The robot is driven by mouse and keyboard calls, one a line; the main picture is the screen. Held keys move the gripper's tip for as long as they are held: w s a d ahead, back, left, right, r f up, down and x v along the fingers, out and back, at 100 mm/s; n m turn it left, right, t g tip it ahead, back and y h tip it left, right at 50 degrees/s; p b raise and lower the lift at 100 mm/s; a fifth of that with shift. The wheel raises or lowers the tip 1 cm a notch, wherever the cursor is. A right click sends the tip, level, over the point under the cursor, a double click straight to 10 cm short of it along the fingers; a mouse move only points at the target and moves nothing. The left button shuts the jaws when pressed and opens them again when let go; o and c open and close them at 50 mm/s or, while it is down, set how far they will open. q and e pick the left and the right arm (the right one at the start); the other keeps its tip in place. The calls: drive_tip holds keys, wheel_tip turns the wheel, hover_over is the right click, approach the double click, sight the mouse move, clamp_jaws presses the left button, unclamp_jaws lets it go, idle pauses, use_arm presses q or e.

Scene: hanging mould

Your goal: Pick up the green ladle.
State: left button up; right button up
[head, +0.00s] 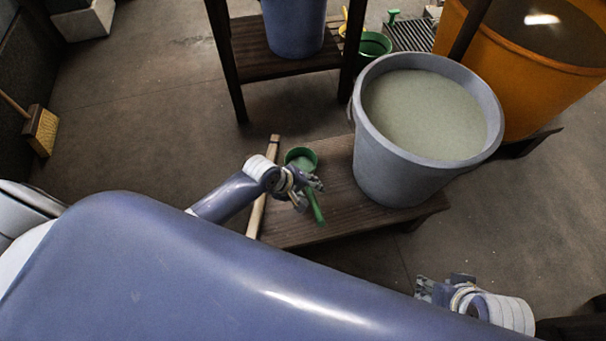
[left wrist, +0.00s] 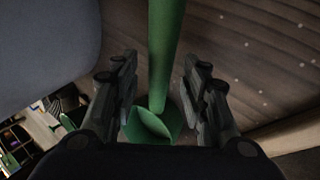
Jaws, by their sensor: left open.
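The green ladle (head: 318,209) rests on the low wooden bench (head: 338,190), with its cup at the back and its handle toward the front. My left gripper (head: 309,188) is over the handle and hides part of it. In the left wrist view the ladle's handle (left wrist: 165,50) runs between the two fingers of my open left gripper (left wrist: 162,88). A gap shows on both sides of the handle. The cup shows below, beyond the fingers. My right gripper (head: 436,290) is at the lower right, away from the ladle; its fingers are too small to judge.
A large grey bucket (head: 373,172) of pale liquid stands on the bench, right of the ladle. A pale wooden stick (head: 257,215) lies along the bench's left side. An orange tub (head: 525,100) and a dark stand (head: 265,66) are behind.

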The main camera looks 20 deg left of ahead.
use_arm(q)
drive_tip(key=shift+w+d+f, duration=0.2)
drive_tip(key=shift+d+f, duration=0.05)
drive_tip(key=shift+f, duration=0.25)
use_arm(e)
drive_tip(key=shift+f, duration=0.25)
use_arm(q)
clamp_jaws()
drive_tip(key=shift+r, duration=0.1)
